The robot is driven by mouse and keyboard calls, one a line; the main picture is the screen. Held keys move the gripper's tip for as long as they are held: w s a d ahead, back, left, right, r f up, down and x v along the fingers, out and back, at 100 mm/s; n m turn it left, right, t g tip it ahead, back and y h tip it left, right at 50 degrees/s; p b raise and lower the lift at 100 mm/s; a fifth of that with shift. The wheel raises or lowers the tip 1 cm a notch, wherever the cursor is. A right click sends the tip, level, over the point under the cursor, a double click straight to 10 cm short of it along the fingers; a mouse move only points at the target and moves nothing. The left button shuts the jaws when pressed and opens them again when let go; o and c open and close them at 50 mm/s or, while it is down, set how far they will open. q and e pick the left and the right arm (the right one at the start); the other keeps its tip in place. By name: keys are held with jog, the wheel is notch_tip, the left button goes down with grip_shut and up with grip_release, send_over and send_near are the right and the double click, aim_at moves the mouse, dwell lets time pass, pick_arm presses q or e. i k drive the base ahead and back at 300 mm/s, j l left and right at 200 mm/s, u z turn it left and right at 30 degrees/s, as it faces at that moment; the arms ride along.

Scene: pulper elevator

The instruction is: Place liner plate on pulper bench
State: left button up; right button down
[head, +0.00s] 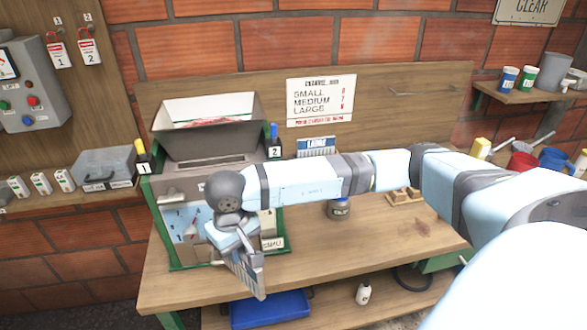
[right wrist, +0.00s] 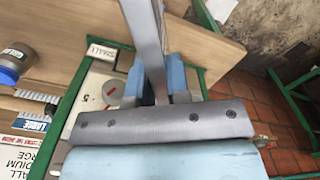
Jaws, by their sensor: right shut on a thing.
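A grey metal liner plate (head: 249,279) with a slotted lower part hangs from my right gripper (head: 240,243), over the front left part of the wooden pulper bench (head: 350,258). In the right wrist view, my right gripper (right wrist: 165,85) has its light blue fingers shut on the plate (right wrist: 146,30), which shows nearly edge-on. The plate is tilted and looks clear of the bench top, though its contact is hard to judge. The green-framed pulper (head: 205,145) stands just behind, with a hopper on top; my arm hides part of it. My left gripper is not in view.
A SMALL label (head: 272,243) stands beside the pulper and a LARGE label (head: 317,145) behind my arm. A dark jar (head: 340,209) and a small wooden tray (head: 405,198) sit on the bench. A blue bin (head: 270,308) is below. The bench's front middle is bare.

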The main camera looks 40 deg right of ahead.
aim_at(362, 233)
jog(key=l+z, duration=0.1)
jog(key=z, duration=0.4)
jog(key=l+z, duration=0.1)
jog(key=z, duration=0.9)
jog(key=i+l+z, duration=0.1)
jog(key=z, duration=0.4)
jog(key=l+z, duration=0.1)
jog(key=z, duration=0.4)
jog(key=i+l+z, duration=0.1)
jog(key=z, duration=0.3)
jog(key=i+z, duration=0.15)
jog(key=z, duration=0.25)
jog(key=i+z, duration=0.1)
jog(key=z, duration=0.35)
jog(key=i+u, duration=0.2)
jog(key=u, duration=0.15)
jog(key=i+l+u, duration=0.1)
jog(key=u, duration=0.7)
jog(key=i+u, duration=0.1)
jog(key=u, duration=0.35)
jog(key=i+u, duration=0.1)
jog(key=u, duration=0.75)
jog(key=i+u, duration=0.1)
jog(key=u, duration=0.35)
jog(key=l+u, duration=0.1)
jog(key=u, duration=0.35)
jog(key=l+u, duration=0.1)
jog(key=u, duration=0.3)
jog(key=i, duration=0.05)
